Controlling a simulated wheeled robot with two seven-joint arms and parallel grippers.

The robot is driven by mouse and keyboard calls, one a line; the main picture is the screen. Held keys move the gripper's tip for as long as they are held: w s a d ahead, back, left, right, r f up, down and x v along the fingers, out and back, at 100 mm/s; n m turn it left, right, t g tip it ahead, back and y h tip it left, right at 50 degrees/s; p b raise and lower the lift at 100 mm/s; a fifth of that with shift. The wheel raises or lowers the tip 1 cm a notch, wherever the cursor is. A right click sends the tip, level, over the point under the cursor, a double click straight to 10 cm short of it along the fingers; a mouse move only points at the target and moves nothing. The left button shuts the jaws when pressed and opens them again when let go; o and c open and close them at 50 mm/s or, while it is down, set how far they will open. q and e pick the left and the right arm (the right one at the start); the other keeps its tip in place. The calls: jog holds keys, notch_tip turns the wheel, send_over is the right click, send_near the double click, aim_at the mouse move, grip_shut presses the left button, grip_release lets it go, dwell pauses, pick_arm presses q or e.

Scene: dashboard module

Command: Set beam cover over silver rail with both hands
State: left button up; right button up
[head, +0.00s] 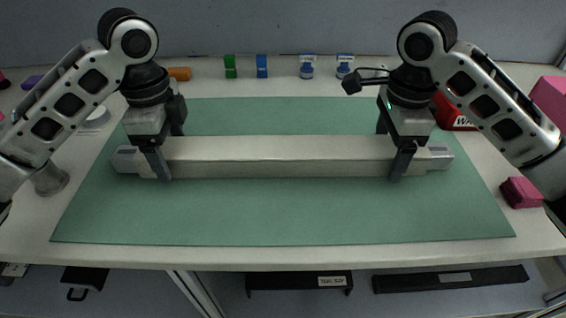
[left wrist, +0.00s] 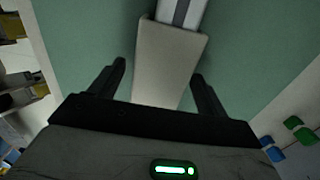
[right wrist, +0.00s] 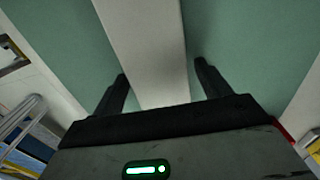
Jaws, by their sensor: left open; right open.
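The beam cover (head: 280,157) is a long pale beige channel lying left to right over the silver rail, whose grey ends stick out at the left (head: 124,159) and right (head: 440,157). My left gripper (head: 160,165) is open, its fingers on either side of the cover near its left end. In the left wrist view the cover's end (left wrist: 172,60) lies between the fingers, with the silver rail (left wrist: 182,12) beyond it. My right gripper (head: 397,163) is open around the cover near its right end. In the right wrist view the cover (right wrist: 147,55) passes between the open fingers. Whether the cover is fully seated is hard to tell.
A green mat (head: 280,215) lies under the rail, clear in front and behind. Along the back stand a green block (head: 230,67), a blue block (head: 261,66) and small blue-and-white items (head: 306,67). Pink blocks (head: 521,192) are at the right.

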pick_arm(q)
notch_tip(320, 180, up, 12)
pick_arm(e)
notch_tip(320, 180, up, 12)
dwell(0.7)
pick_arm(q)
jog(key=shift+f, duration=0.1)
